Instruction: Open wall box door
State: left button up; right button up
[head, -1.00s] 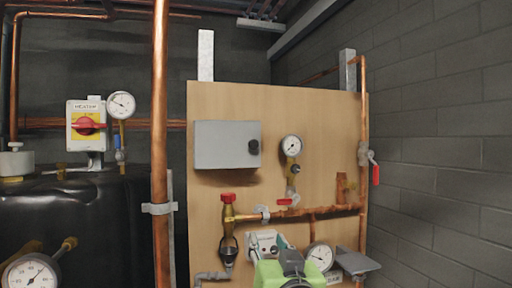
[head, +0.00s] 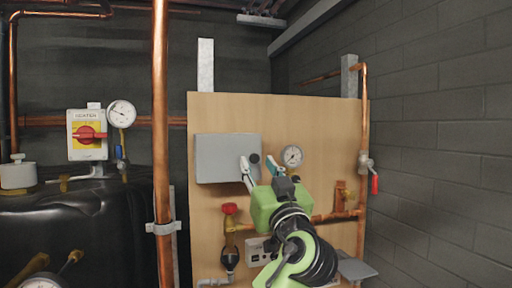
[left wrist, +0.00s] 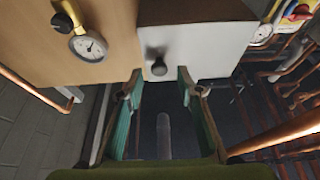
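The wall box (head: 220,160) is a grey rectangular box on the wooden board, and its door is closed. A dark round knob (head: 254,158) sits near its right edge. In the left wrist view the box (left wrist: 205,50) shows pale, with the knob (left wrist: 158,68) facing the camera. My left gripper (head: 257,163) is open, its two fingers spread on either side of the knob. In the left wrist view the left gripper (left wrist: 159,76) has the knob between and just beyond its fingertips, with no visible contact. My right gripper is not in view.
A round gauge (head: 292,156) is mounted right of the box, close to my gripper. A red-capped valve (head: 229,209) and copper pipes lie below. A vertical copper pipe (head: 160,120) stands left of the board. A red-handled heater switch (head: 87,134) is further left.

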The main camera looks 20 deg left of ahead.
pick_arm(q)
jog(key=shift+p+x, duration=0.55)
jog(key=shift+x, duration=0.85)
jog(key=shift+d, duration=0.1)
grip_shut()
